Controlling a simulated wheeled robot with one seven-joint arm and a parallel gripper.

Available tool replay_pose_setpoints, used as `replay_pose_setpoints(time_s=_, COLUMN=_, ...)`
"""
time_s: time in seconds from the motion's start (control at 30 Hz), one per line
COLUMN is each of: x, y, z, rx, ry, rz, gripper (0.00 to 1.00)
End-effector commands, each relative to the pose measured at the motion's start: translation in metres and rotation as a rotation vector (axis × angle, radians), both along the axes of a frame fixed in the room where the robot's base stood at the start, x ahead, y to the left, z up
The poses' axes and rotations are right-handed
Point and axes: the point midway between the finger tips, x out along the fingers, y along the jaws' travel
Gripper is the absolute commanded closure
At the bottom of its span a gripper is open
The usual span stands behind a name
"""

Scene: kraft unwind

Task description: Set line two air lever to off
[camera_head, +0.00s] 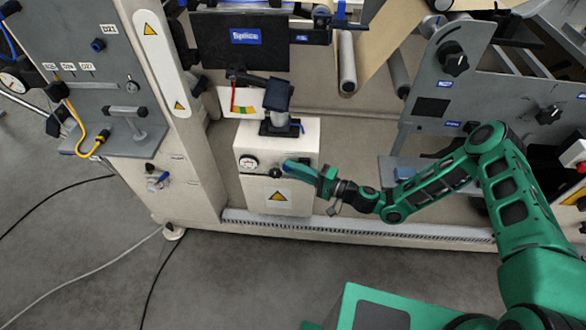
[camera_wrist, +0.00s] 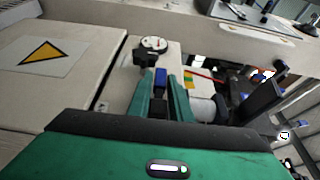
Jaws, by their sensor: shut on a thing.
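My gripper (camera_head: 292,169) reaches from the right to the front of a cream box on the machine, in the head view. In the wrist view, my gripper's two green fingers (camera_wrist: 165,88) are closed around a small blue lever handle (camera_wrist: 160,77). Only the handle's end shows between the fingers; the rest of the lever and its angle are hidden. A round white gauge (camera_wrist: 153,44) and a black knob (camera_wrist: 145,58) sit just beyond the fingertips. The gauge also shows on the box in the head view (camera_head: 248,162). I cannot read the lever's label.
A yellow warning triangle (camera_head: 277,197) is on the cream box's front. A coloured scale plate (camera_head: 242,102) and dark blue fitting stand above the box. Another blue-handled valve (camera_head: 158,179) is on the left cabinet. The grey floor in front is open, with cables at left.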

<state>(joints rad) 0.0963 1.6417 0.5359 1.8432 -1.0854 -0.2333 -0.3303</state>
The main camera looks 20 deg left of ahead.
Motion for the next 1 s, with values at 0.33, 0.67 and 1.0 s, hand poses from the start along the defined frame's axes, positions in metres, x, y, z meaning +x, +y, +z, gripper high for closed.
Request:
replay_pose_setpoints(time_s=0.33, x=-0.0057, y=-0.0005, z=-0.0029, rx=0.014, ry=0.012, rz=0.01, gripper=1.0)
replay_pose_setpoints(time_s=0.67, x=-0.0071, y=0.002, z=-0.003, rx=0.013, ry=0.012, rz=0.013, gripper=0.67)
replay_pose_setpoints(time_s=1.0, x=-0.0079, y=-0.0042, z=-0.002, rx=0.014, ry=0.01, rz=0.013, gripper=0.67)
